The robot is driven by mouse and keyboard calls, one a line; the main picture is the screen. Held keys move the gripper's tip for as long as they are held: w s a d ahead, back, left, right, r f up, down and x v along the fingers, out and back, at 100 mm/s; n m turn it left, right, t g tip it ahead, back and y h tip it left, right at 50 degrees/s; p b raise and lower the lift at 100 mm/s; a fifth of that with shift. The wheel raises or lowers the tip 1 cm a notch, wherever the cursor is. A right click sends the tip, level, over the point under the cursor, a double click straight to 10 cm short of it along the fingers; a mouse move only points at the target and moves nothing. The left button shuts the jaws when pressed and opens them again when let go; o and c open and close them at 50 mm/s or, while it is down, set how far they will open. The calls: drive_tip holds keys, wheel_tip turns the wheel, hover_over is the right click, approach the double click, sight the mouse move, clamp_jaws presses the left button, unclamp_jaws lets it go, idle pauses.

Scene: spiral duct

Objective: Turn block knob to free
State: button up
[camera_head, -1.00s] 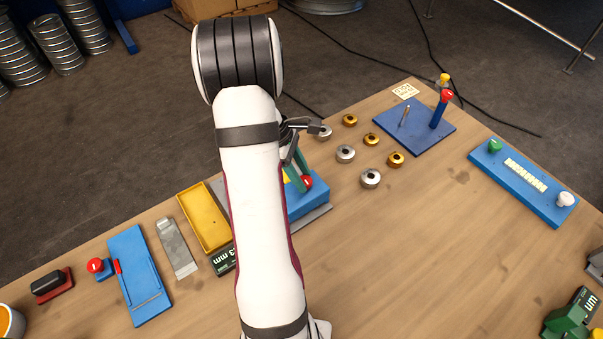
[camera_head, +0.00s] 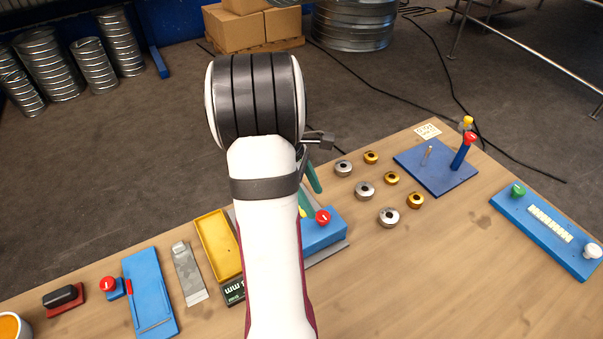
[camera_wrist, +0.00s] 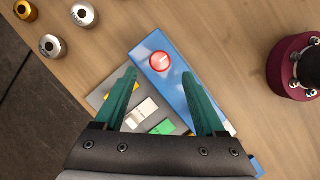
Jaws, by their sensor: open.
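A round red knob (camera_wrist: 160,61) with a white mark sits on top of a blue block (camera_wrist: 178,75). The knob (camera_head: 322,216) and the blue block (camera_head: 322,236) also show in the head view, partly behind my arm. In the wrist view my gripper (camera_wrist: 161,77) is open, its two teal fingers apart and empty. The knob lies between the lines of the fingers, just beyond their tips. One teal finger (camera_head: 313,178) shows in the head view, above the knob in the picture. White, green and yellow parts (camera_wrist: 141,113) lie beside the block between the fingers.
Silver and gold rings (camera_head: 388,217) stand to the right of the block. Farther right are a blue board with pegs (camera_head: 437,172) and a long blue panel (camera_head: 545,235). A yellow tray (camera_head: 219,247) is left of my arm. The front right tabletop is clear.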

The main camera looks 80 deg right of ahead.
drive_tip(key=v, duration=1)
drive_tip(key=shift+r, duration=0.2)
drive_tip(key=shift+w, duration=0.15)
